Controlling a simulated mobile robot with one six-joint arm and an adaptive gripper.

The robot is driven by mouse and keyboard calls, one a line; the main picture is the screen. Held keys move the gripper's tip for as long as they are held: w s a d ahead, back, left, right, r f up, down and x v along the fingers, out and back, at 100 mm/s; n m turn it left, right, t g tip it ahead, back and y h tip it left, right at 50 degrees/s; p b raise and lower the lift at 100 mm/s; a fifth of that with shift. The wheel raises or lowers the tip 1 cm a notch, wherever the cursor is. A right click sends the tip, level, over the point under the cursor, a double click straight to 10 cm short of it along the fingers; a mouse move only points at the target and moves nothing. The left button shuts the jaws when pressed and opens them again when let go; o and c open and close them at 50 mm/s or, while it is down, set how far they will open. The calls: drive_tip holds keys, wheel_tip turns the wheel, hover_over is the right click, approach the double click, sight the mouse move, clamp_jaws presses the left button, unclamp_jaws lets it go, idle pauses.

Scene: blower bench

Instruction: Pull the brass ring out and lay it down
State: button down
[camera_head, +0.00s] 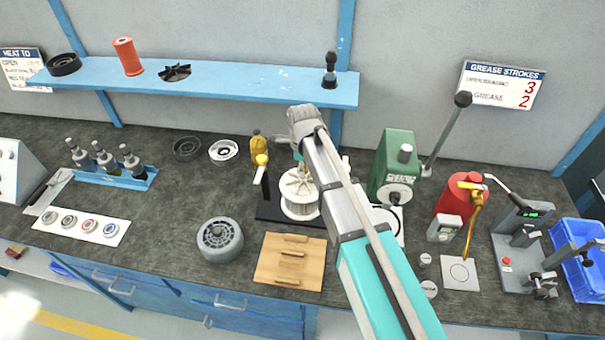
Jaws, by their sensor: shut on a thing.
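My gripper (298,157) is over the back part of a white finned blower wheel (299,207), mostly hidden behind my own arm. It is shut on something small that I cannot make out. I cannot pick out the brass ring anywhere in this view. The blower wheel sits on a dark base plate (268,211) near the middle of the bench. A dark post with a yellow top (262,160) stands at the plate's left.
A wooden board (268,273) with slats lies in front of the wheel. A grey motor housing (220,240) is at its left, a green machine (392,160) at its right. A blue shelf (220,84) runs above. The dark bench is clear around (160,220).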

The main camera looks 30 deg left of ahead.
drive_tip(key=shift+r+p, duration=1.4)
drive_tip(key=shift+r, duration=0.15)
drive_tip(key=shift+s+a, duration=0.35)
drive_tip(key=shift+a, duration=0.05)
drive_tip(key=shift+s+a, duration=0.4)
drive_tip(key=shift+a, duration=0.05)
drive_tip(key=shift+s+d, duration=0.1)
